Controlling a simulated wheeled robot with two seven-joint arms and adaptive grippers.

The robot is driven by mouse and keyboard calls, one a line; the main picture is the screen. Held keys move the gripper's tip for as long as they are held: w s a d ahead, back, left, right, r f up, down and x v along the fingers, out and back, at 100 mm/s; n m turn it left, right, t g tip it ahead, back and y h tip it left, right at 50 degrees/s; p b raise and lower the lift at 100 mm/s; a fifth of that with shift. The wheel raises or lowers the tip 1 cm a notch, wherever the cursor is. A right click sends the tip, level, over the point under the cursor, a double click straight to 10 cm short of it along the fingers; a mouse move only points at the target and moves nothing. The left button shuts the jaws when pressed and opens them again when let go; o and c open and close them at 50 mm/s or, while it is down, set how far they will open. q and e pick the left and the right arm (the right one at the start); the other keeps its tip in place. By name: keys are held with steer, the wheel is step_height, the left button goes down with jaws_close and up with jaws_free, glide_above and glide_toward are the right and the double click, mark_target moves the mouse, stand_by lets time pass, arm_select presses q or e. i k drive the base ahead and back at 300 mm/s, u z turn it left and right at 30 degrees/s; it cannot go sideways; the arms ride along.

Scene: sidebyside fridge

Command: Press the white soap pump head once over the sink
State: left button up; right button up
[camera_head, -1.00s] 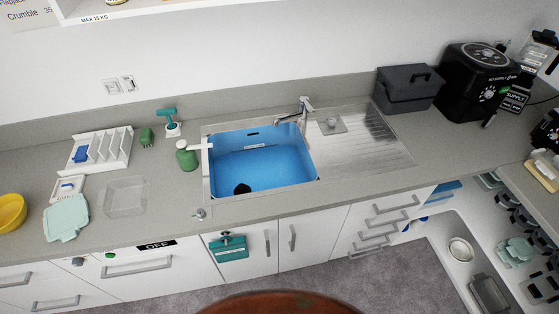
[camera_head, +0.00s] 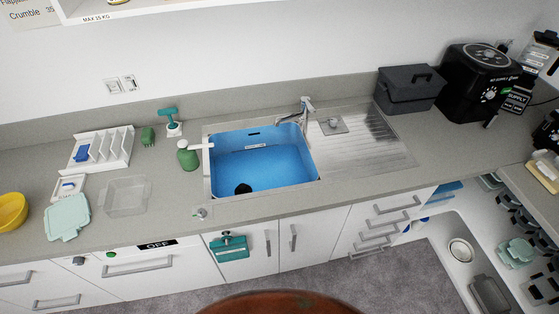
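The soap bottle (camera_head: 188,160) is green and stands upright on the counter at the left edge of the sink. Its white pump head (camera_head: 197,146) has a long spout that points right, reaching over the left rim of the sink. The sink (camera_head: 262,167) has a blue basin with a dark round drain at its lower left. Neither of my grippers is in view.
A faucet (camera_head: 303,113) stands behind the sink, with a steel drainboard (camera_head: 372,142) to its right. A teal-handled brush (camera_head: 170,120) and a green scrubber (camera_head: 148,136) stand behind the bottle. A clear container (camera_head: 126,196) and a white rack (camera_head: 100,150) lie left.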

mark_target(182, 144)
steer(key=k, duration=0.65)
steer(key=u, duration=0.55)
steer(key=i, duration=1)
steer(key=z, duration=0.35)
